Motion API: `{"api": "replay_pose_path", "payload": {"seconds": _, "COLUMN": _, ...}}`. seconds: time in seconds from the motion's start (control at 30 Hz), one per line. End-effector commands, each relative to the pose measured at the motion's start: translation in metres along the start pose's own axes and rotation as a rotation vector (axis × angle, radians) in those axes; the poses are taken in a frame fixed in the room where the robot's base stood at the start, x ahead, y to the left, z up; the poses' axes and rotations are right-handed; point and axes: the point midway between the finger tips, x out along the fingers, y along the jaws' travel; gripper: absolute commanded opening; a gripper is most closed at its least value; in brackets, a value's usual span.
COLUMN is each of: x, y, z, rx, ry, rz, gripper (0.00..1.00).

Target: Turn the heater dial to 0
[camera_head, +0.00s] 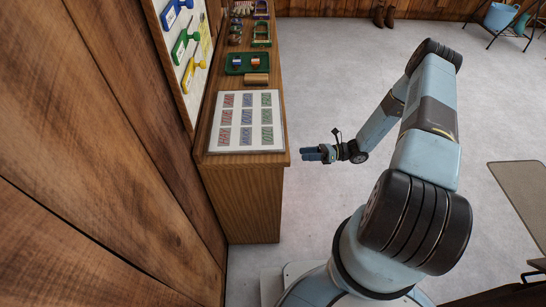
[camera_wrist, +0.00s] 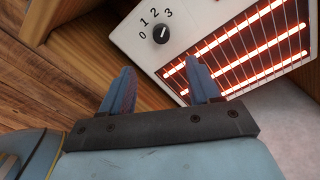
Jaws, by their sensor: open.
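The heater (camera_wrist: 131,38) is a white panel with glowing orange bars behind a wire grille in the wrist view. Its dial (camera_wrist: 161,34) is a round black knob with a white mark, with the numbers 0, 1, 2 and 3 around its left and upper side. The mark seems to point toward 3. My gripper (camera_wrist: 158,66) is open and empty, its fingers apart and pointing toward the heater, with the dial beyond the gap between them. In the head view my gripper (camera_head: 306,154) is beside the cabinet's near end. I cannot make out the heater there.
A wooden cabinet (camera_head: 249,200) stands along the left wall, with a card sheet (camera_head: 247,146) and a green tray (camera_head: 233,69) on top. A table (camera_head: 522,186) is at the right edge. The grey floor (camera_head: 340,80) behind my arm is clear.

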Motion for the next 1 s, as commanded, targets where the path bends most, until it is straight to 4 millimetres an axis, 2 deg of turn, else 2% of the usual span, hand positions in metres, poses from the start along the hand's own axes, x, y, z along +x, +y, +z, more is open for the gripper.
{"api": "replay_pose_path", "payload": {"seconds": 0.1, "x": 0.002, "y": -0.002, "z": -0.007, "rx": 0.019, "ry": -0.020, "rz": -0.007, "gripper": 0.62}}
{"api": "replay_pose_path", "payload": {"seconds": 0.27, "x": 0.013, "y": -0.002, "z": -0.008, "rx": 0.022, "ry": -0.022, "rz": -0.008, "gripper": 0.62}}
{"api": "replay_pose_path", "payload": {"seconds": 0.8, "x": 0.104, "y": -0.003, "z": -0.006, "rx": 0.022, "ry": -0.021, "rz": -0.007, "gripper": 0.62}}
{"api": "replay_pose_path", "payload": {"seconds": 1.0, "x": 0.128, "y": -0.003, "z": -0.005, "rx": 0.020, "ry": -0.021, "rz": -0.008, "gripper": 0.62}}
